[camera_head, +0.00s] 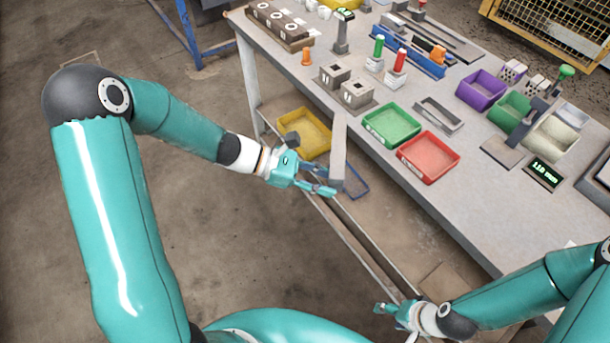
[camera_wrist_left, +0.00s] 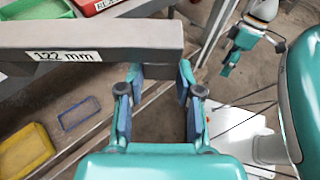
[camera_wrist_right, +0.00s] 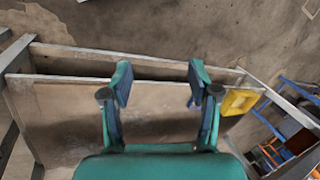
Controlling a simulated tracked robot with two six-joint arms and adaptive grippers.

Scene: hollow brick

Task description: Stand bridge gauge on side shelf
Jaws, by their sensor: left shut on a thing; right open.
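My left gripper (camera_head: 326,181) is shut on a grey bar labelled "122 mm" (camera_wrist_left: 105,40), which appears to be the bridge gauge. In the head view the gauge (camera_head: 338,150) looks upright beside the table's near edge. In the left wrist view it stretches across the top, with the fingers (camera_wrist_left: 160,95) near its right end. I cannot tell whether it touches anything below. A low shelf (camera_wrist_right: 120,110) lies under the right wrist camera; its rail (camera_head: 355,235) also shows in the head view. My right gripper (camera_head: 388,309) is open and empty; its fingers (camera_wrist_right: 158,85) are apart above the shelf.
A yellow bin (camera_head: 303,132) and a blue-rimmed tray (camera_head: 355,182) lie low beside the table. Green (camera_head: 391,125) and red (camera_head: 429,156) bins stand near the edge of the grey tabletop (camera_head: 440,190). A grey block (camera_head: 291,139) shows near the yellow bin.

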